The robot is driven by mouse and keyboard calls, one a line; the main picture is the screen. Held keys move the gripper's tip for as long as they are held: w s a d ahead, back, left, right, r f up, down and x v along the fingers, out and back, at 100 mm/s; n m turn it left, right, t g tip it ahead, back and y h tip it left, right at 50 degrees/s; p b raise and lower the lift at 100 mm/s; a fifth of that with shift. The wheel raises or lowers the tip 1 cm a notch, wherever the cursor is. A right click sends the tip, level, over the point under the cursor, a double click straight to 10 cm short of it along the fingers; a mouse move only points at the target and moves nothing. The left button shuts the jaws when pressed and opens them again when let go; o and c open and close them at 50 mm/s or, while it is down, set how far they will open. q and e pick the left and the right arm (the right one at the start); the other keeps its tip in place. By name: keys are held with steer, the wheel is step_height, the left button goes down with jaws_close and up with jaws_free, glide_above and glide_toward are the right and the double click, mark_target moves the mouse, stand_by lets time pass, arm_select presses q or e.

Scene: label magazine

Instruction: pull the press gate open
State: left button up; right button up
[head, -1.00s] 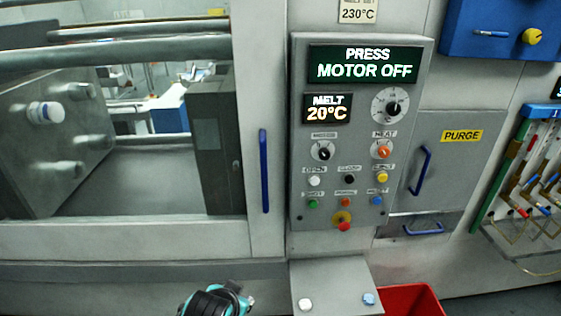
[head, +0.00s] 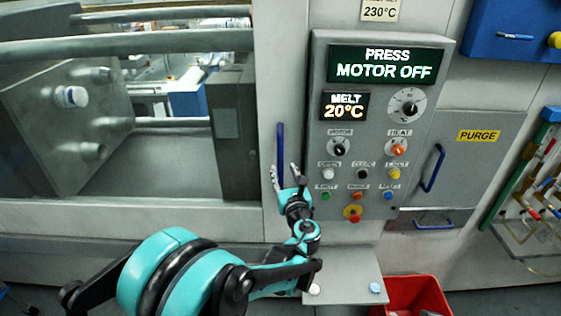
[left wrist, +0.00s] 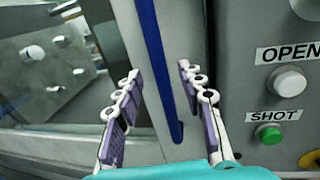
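The press gate (head: 266,100) is a grey sliding frame with a large window, and it stands at the left of the control panel. Its blue vertical handle (head: 281,150) is at the gate's right edge and also shows in the left wrist view (left wrist: 160,70). My left gripper (head: 286,170) is at the handle's lower end. In the left wrist view its two padded fingers (left wrist: 158,72) are spread, one on each side of the handle, with gaps between. Whether the handle is fully between the fingertips in depth is hard to tell. My right gripper is not in view.
The control panel (head: 320,75) with knobs and buttons is close on the right of the handle. A small shelf (head: 345,268) juts out below it, and a red bin (head: 418,296) stands beside that. A purge door (head: 475,160) with a blue handle is farther right.

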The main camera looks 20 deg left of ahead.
mark_target(281, 163)
arm_select(q)
steer(key=x, duration=0.5)
steer(key=shift+w+a, duration=0.25)
steer(key=shift+w, duration=0.1)
jaws_close()
